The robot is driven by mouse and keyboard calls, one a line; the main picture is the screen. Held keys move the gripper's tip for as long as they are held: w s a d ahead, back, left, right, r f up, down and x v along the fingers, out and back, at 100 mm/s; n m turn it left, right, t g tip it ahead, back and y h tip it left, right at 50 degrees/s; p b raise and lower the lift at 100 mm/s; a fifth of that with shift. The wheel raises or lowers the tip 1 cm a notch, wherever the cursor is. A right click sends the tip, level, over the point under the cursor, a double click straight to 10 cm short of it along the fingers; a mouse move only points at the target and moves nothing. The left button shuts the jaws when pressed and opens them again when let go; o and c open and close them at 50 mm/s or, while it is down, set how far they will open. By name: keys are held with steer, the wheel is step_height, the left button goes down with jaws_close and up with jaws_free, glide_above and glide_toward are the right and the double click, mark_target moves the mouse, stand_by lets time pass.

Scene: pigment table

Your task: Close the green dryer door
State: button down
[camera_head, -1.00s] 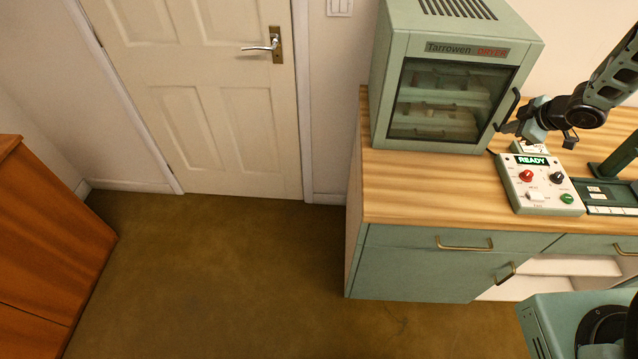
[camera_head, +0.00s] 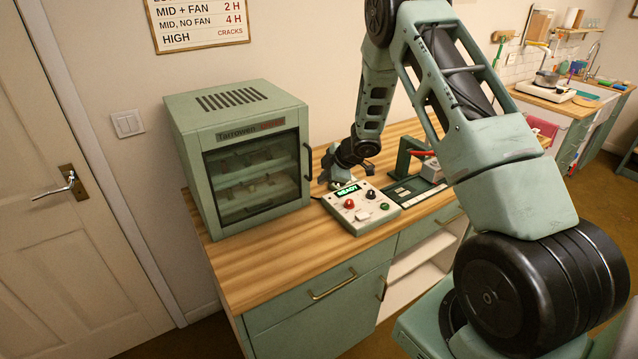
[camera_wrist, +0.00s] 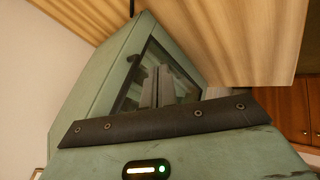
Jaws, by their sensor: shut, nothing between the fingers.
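The green dryer (camera_head: 240,160) stands on the left end of the wooden worktop in the head view. Its glazed door (camera_head: 254,178) lies flush with the cabinet front and looks closed. Trays show dimly behind the glass. The dark door handle (camera_head: 309,161) is on the door's right edge. My gripper (camera_head: 325,177) is just right of the handle, low over the worktop, and looks apart from the door. In the wrist view the fingers (camera_wrist: 157,72) are together and empty, with the dryer door's glass (camera_wrist: 184,88) beyond them.
A control box (camera_head: 360,208) with a lit READY display stands right of the dryer, close below my gripper. A dark green stand (camera_head: 408,160) is farther right. The worktop (camera_head: 250,262) is bare along its front left edge. A wall sign hangs above.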

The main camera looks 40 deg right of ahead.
steer(key=b+v, duration=0.1)
steer(key=v, duration=0.7)
steer(key=shift+d, duration=0.35)
steer(key=shift+s+r, duration=0.1)
steer(key=w+a+r+m+b, duration=0.2)
steer(key=a+r, duration=0.1)
steer(key=a, duration=0.7)
steer(key=s+a+r+m+g+h+b, duration=0.1)
steer(key=s+a+b, duration=0.1)
steer(key=s+a, duration=0.35)
steer(key=s+a+m+h+b, duration=0.1)
steer(key=s+a, duration=0.2)
steer(key=a, duration=0.6)
steer(key=s+a+g+b, duration=0.1)
steer(key=s+a, duration=0.3)
steer(key=s, duration=0.5)
steer(key=s+a+f+g+b, duration=0.1)
steer(key=s+a+g, duration=0.2)
steer(key=s, duration=0.6)
steer(key=s+a+g+b, duration=0.1)
steer(key=s+a, duration=0.4)
steer(key=s, duration=0.5)
steer(key=shift+f+m+g+b, duration=0.15)
steer(key=shift+m+g+b, duration=0.25)
steer(key=shift+g, duration=0.1)
